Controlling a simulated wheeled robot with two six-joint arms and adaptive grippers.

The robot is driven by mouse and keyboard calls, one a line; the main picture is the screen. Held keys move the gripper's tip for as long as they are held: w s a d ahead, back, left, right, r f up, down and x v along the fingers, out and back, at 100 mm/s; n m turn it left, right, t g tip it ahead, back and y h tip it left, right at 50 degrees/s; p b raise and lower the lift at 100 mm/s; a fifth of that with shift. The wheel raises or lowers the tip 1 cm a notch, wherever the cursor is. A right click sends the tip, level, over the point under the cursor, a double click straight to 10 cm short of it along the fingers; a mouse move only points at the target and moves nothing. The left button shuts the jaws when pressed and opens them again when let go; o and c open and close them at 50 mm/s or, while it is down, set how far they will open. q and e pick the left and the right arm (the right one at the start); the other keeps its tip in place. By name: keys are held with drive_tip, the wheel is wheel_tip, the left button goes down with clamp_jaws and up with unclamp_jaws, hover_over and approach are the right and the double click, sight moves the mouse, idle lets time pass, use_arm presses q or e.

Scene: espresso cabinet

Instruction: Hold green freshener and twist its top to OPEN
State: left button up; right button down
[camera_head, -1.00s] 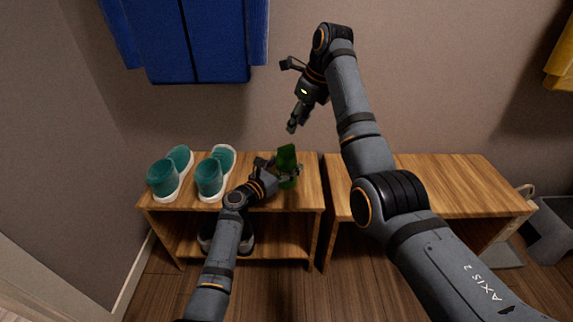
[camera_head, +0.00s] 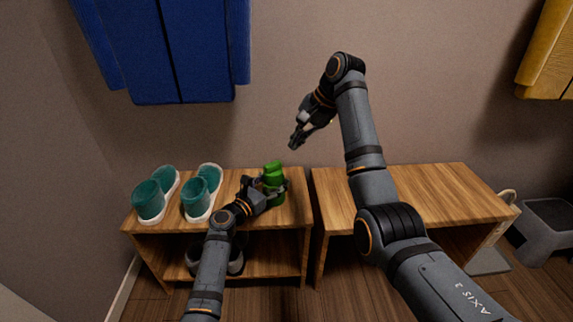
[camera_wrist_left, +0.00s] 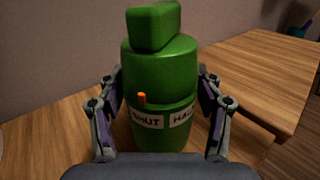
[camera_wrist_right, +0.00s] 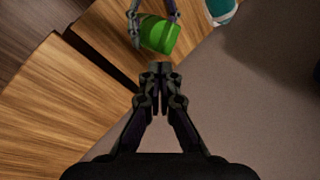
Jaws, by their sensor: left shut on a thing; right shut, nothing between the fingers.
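The green freshener (camera_head: 273,181) stands upright on the left wooden bench. My left gripper (camera_head: 276,189) is shut around its lower body. In the left wrist view the freshener (camera_wrist_left: 160,75) has a raised block-like grip on its top (camera_wrist_left: 153,27). An orange marker (camera_wrist_left: 141,98) sits above a white label reading "SHUT" (camera_wrist_left: 147,120), with another label, partly cut off, to its right. My right gripper (camera_head: 293,145) is shut and empty, above and a little right of the freshener. In the right wrist view its closed fingertips (camera_wrist_right: 160,72) point toward the freshener (camera_wrist_right: 159,35), apart from it.
Teal and white shoes (camera_head: 155,196) stand on the left bench (camera_head: 240,231), left of my left gripper. Dark shoes (camera_head: 236,262) are on its lower shelf. The right bench (camera_head: 430,188) has a clear top. A blue garment (camera_head: 175,50) hangs above. A grey stool (camera_head: 550,230) stands far right.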

drive_tip(key=d+n, duration=0.1)
drive_tip(key=n, duration=0.5)
drive_tip(key=n+y, duration=0.2)
drive_tip(key=n, duration=2.2)
approach(278, 172)
wheel_tip(278, 172, down, 4)
drive_tip(key=s, duration=0.2)
drive_tip(key=w+a, duration=0.2)
drive_tip(key=shift+w+a+f, duration=0.15)
drive_tip(key=shift+a, duration=0.15)
drive_tip(key=shift+w+a, duration=0.25)
drive_tip(key=shift+w, duration=0.2)
